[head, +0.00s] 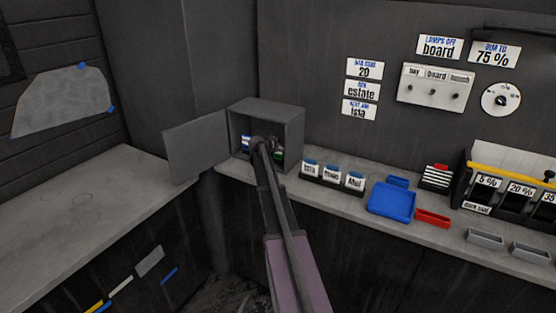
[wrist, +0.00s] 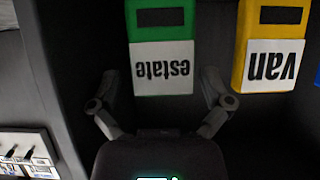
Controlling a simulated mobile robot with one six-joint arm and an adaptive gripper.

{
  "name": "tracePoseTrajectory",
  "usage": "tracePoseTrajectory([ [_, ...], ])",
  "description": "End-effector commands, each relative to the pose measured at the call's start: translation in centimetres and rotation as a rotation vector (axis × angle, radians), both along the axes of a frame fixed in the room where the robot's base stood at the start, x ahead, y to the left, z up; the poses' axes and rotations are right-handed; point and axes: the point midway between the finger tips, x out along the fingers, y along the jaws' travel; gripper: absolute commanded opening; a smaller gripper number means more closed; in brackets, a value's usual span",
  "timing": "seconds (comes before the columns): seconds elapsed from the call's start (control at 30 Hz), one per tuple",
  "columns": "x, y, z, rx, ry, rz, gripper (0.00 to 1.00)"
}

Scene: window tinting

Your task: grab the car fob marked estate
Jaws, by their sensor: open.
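The estate fob (wrist: 162,70) is green with a white label, reading upside down in the wrist view. It sits inside a small grey open-doored cabinet (head: 268,108) on the counter. My gripper (wrist: 158,88) is open and reaches into the cabinet, with one finger on each side of the fob's label end. I cannot tell whether the fingers touch it. A yellow fob marked van (wrist: 268,65) is to the right of it in the wrist view. In the head view my arm covers most of the cabinet's inside.
The cabinet door (head: 196,145) stands open to the left. The left counter (head: 80,205) is mostly clear. A blue edge (wrist: 317,85) shows beyond the van fob.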

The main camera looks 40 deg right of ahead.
Motion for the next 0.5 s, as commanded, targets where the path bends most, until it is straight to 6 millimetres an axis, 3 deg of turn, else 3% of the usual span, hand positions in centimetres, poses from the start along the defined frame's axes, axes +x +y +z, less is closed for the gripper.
tracePoseTrajectory([
  [0.23,-0.01,0.03,0.01,0.000,0.000,0.000,1.00],
  [0.5,0.00,0.04,0.00,0.000,0.000,0.000,0.19],
])
